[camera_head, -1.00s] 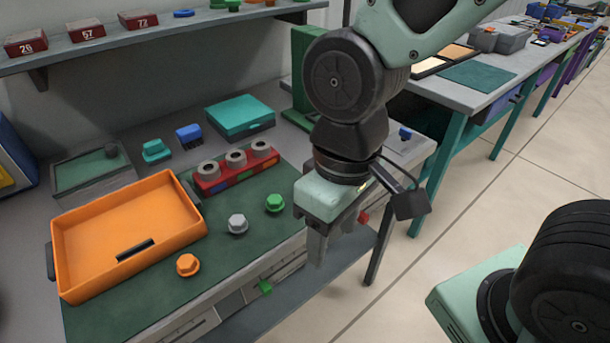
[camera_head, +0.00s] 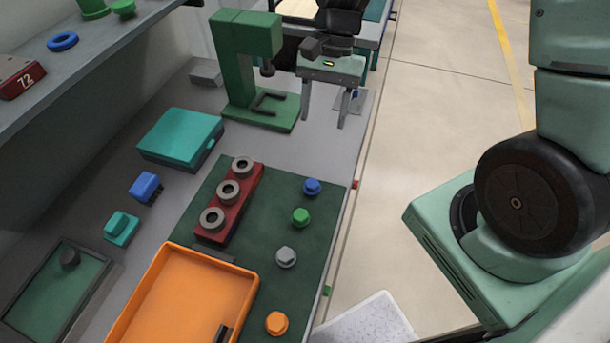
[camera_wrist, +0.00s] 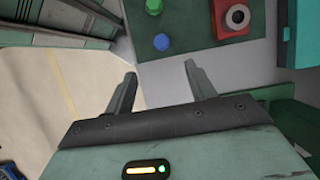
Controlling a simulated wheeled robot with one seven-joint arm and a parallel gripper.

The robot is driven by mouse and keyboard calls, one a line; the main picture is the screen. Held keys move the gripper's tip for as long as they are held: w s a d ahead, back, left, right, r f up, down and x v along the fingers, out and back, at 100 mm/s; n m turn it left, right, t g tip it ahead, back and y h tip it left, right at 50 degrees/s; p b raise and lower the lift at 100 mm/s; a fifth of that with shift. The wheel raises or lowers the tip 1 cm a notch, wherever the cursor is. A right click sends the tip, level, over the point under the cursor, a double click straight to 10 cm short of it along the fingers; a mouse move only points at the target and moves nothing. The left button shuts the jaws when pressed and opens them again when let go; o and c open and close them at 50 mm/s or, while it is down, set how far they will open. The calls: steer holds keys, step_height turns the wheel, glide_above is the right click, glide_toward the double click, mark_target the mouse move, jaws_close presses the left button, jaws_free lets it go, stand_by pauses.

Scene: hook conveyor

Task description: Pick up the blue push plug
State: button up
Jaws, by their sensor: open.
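The blue push plug (camera_head: 312,187) stands on the dark green mat, near its right edge, behind the green plug. In the wrist view the blue plug (camera_wrist: 162,42) shows just beyond my fingertips, roughly between them sideways. My gripper (camera_head: 323,119) is open and empty, above the bench's right edge, farther back than the plug and apart from it. Its two fingers also show spread in the wrist view (camera_wrist: 160,70).
Green (camera_head: 300,217), grey (camera_head: 286,257) and orange (camera_head: 277,323) plugs line the mat (camera_head: 268,215). A red block with grey rings (camera_head: 243,208), an orange tray (camera_head: 150,300) and a teal box (camera_head: 180,135) stand left. A green press (camera_head: 240,70) stands beside my gripper.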

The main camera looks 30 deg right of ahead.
steer(key=p, duration=0.2)
glide_toward(312, 184)
steer(key=x, duration=0.5)
steer(key=shift+s, duration=0.15)
steer(key=shift+w+p+x, duration=0.2)
steer(key=shift+p+x, duration=0.8)
steer(key=shift+x, duration=1.55)
steer(key=c, duration=0.9)
